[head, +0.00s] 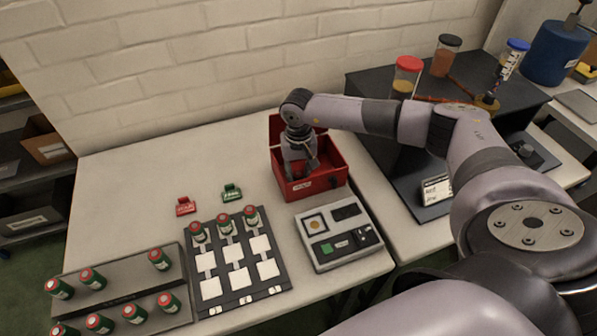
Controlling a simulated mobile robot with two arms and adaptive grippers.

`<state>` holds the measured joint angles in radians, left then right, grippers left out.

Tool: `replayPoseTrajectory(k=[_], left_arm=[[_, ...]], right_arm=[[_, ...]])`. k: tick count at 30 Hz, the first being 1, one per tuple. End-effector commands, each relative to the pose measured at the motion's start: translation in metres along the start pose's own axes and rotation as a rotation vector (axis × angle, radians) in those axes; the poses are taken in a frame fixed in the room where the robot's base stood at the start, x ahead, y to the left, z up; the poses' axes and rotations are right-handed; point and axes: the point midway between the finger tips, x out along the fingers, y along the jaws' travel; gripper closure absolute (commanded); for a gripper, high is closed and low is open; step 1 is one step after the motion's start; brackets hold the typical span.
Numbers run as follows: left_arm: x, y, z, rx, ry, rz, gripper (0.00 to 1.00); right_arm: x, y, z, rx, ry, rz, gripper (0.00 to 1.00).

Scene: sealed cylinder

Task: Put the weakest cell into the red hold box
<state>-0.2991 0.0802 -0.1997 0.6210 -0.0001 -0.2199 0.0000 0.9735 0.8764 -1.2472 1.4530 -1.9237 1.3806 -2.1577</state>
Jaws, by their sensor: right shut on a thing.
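The red hold box (332,177) stands open on the table, its lid raised at the back. My right gripper (303,170) points down into the box, inside its left part. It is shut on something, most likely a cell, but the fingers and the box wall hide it. Green cells with red tops stand in a grey rack (125,287) at the left, such as one cell (159,259) at its back right. Three more cells, one in the middle (225,224), stand along the back row of a black board (188,262) with white squares. My left gripper is not in view.
A grey tester (310,250) with a green display sits in front of the box. A red tag (185,206) and a green tag (231,192) stand behind the board. Jars and a dark bench (365,95) are at the right. The table's back left is clear.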

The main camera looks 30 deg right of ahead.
Motion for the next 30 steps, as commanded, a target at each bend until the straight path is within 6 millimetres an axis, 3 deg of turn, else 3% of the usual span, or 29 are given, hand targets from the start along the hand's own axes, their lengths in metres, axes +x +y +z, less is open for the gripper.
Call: replayPoseTrajectory(k=[5, 6, 9, 21, 30], left_arm=[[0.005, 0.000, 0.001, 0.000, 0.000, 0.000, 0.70], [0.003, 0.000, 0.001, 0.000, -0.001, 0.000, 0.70], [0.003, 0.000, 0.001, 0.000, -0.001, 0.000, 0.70], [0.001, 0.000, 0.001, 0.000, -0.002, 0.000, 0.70], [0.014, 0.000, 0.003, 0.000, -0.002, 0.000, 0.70]], right_arm=[[0.004, 0.000, 0.000, 0.000, 0.000, 0.000, 1.00], [0.002, 0.000, 0.000, 0.000, 0.000, 0.000, 0.71], [0.002, 0.000, 0.000, 0.000, 0.000, 0.000, 0.65], [-0.005, 0.000, -0.001, 0.000, 0.001, -0.001, 0.65], [-0.063, -0.001, -0.001, -0.001, 0.005, -0.002, 0.65]])
